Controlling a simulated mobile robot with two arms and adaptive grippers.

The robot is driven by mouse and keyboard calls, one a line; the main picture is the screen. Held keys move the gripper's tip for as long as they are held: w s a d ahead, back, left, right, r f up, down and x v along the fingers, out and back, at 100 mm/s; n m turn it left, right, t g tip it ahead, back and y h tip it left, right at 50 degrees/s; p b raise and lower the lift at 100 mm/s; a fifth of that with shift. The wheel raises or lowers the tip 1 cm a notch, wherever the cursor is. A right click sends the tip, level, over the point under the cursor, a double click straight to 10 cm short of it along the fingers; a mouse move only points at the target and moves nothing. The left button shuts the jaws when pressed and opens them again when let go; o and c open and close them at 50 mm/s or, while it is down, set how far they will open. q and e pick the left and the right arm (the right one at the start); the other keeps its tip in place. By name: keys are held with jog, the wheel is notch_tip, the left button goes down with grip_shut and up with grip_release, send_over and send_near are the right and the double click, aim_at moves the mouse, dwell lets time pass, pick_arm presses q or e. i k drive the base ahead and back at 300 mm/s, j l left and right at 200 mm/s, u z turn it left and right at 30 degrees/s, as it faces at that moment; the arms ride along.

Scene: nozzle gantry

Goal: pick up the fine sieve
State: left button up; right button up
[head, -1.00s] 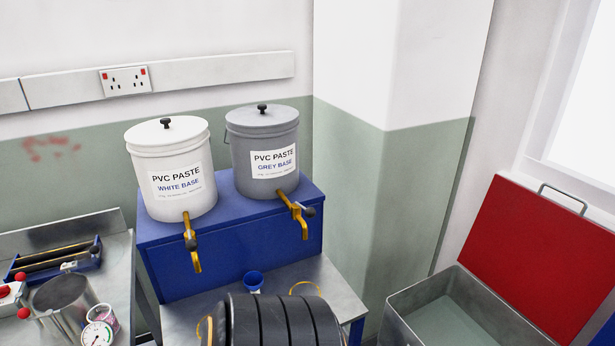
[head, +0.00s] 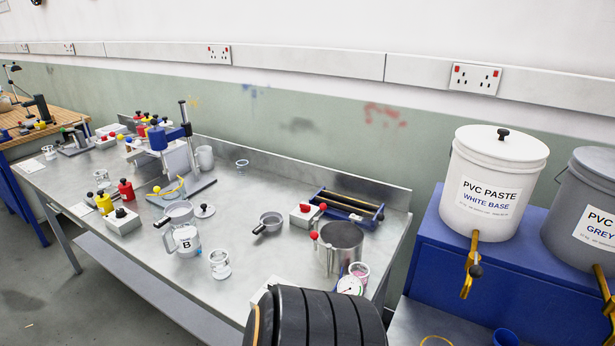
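Two shallow round pans with handles lie on the steel bench in the head view. One, with a dark handle, is the grey pan (head: 270,219) near the bench's middle. The other is the grey pan (head: 179,211) to its left, beside the jug marked B. Either could be a sieve; their mesh is too small to make out, so I cannot tell which is the fine sieve. Neither of my grippers is in view.
The steel bench (head: 240,255) also holds a jug marked B (head: 184,240), a glass beaker (head: 219,264), a large metal pot (head: 339,248), a roller frame (head: 347,208) and a blue stand (head: 170,137). Paste buckets (head: 490,205) stand on the right. Floor is clear at lower left.

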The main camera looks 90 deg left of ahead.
aim_at(160, 223)
jog(key=u, duration=3.65)
jog(key=j, duration=0.1)
jog(key=i+z, duration=0.05)
